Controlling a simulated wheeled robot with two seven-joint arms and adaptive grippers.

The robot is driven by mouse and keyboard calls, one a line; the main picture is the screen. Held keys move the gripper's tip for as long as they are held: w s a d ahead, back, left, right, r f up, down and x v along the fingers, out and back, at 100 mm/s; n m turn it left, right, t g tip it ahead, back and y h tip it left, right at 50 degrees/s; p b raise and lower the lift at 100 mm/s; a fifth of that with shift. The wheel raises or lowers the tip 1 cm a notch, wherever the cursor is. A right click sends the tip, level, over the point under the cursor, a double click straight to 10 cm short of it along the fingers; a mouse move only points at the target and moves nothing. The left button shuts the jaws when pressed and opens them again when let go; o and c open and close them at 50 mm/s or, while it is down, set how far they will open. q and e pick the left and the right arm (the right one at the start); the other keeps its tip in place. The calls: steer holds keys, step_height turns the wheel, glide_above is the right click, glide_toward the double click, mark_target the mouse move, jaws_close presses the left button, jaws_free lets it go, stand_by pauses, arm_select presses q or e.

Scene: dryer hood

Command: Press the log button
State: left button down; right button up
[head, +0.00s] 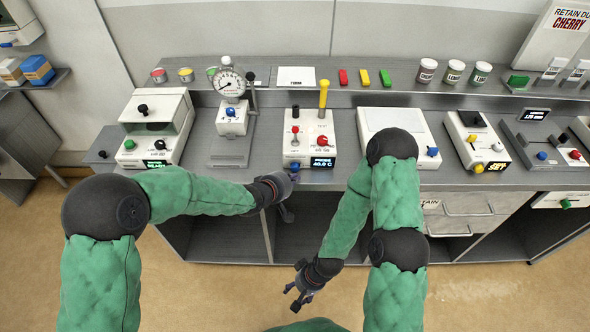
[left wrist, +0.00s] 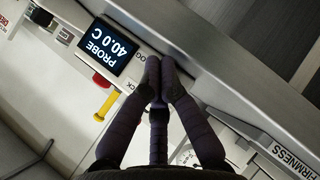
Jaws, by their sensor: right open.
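The probe unit (head: 309,138) is a white box with a yellow-handled probe, red knobs and a dark display reading 40.0 C. The display (left wrist: 112,46) also shows in the left wrist view. A small blue button (head: 295,166) sits at the unit's front edge, left of the display. In the left wrist view a partly covered label ending in "OG" is beside my fingertips, and the button is hidden behind them. My left gripper (head: 291,178) is shut and empty, its fingertips at the button; contact cannot be told. My right gripper (head: 298,292) is open and empty, low in front of the counter.
A dial gauge stand (head: 231,115) is left of the probe unit, and a white box (head: 400,125) with a blue knob is to its right. Jars (head: 454,72) and coloured blocks stand on the back shelf. The floor before the counter is clear.

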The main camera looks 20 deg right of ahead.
arm_select(q)
steer(key=shift+w, duration=0.15)
stand_by(0.6)
steer(key=shift+w+d, duration=0.1)
steer(key=shift+w, duration=0.15)
steer(key=shift+w+d+r+p, duration=0.1)
steer(key=shift+w+d+p, duration=0.15)
steer(key=shift+w+p, duration=0.45)
stand_by(1.4)
steer(key=shift+s+a+b, duration=0.15)
steer(key=shift+s+a, duration=0.05)
steer(key=shift+s, duration=0.35)
steer(key=shift+s+a+b, duration=0.15)
steer(key=shift+s, duration=0.4)
steer(key=s, duration=0.2)
steer(key=s+a, duration=0.1)
steer(key=s, duration=0.1)
steer(key=shift+s+a, duration=0.2)
steer(key=shift+s, duration=0.2)
stand_by(0.6)
